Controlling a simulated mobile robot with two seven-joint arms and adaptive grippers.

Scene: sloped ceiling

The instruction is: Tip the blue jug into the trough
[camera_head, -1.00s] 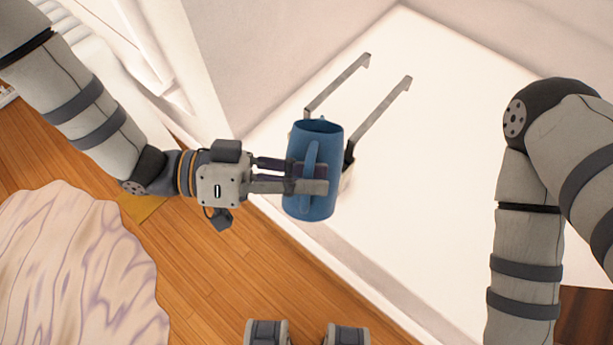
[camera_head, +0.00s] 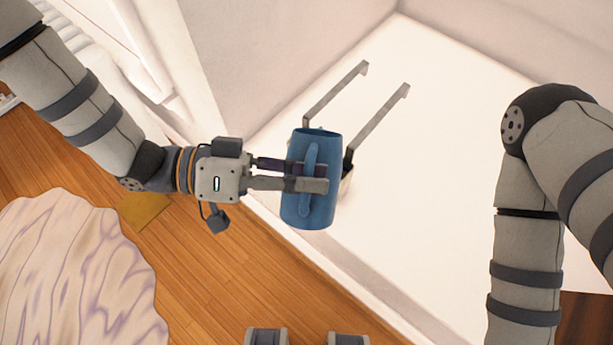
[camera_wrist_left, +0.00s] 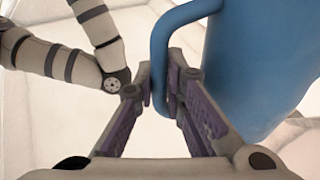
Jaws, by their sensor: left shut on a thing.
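The blue jug (camera_head: 331,150) is in the air near the middle of the head view, its handle facing my camera. My left gripper (camera_head: 318,177) is shut on the handle. In the left wrist view, the fingers (camera_wrist_left: 163,88) close around the handle, with the jug's body (camera_wrist_left: 255,65) to the right. Behind the jug, a pale piece (camera_head: 346,183) with two grey hooked rails (camera_head: 378,125) shows; it may be the trough, mostly hidden. My right gripper is out of view.
A broad white surface (camera_head: 440,190) lies below and right of the jug, with pale walls behind. Wooden floor (camera_head: 230,285) and a pale, purple-veined wavy-edged object (camera_head: 75,275) lie at lower left. My right arm stands at the right.

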